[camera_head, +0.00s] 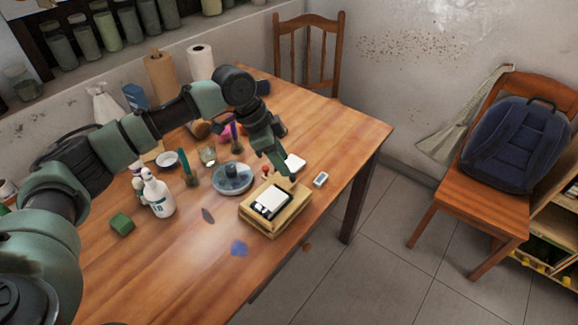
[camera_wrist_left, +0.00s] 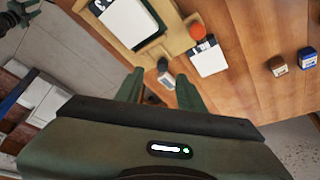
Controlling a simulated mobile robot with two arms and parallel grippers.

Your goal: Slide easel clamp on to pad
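A wooden table easel (camera_head: 290,222) stands near the table's front right edge. A white pad (camera_head: 273,199) with a dark border lies on it; the pad also shows in the left wrist view (camera_wrist_left: 128,20). I cannot clearly make out the clamp; a wooden part at the easel's back edge is partly hidden by my gripper. My left gripper (camera_head: 287,171) points down over the easel's back right. In the left wrist view its two fingers (camera_wrist_left: 159,92) are apart, with a small grey-white object (camera_wrist_left: 167,81) visible between them, seemingly beyond the fingertips.
A small white block (camera_head: 320,180) lies right of the easel. A round grey dish (camera_head: 232,178), white bottle (camera_head: 158,195) and green block (camera_head: 121,224) stand to the left. Two small jars (camera_wrist_left: 293,62) show in the left wrist view. A dark arm-like shape is cut off at its upper left.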

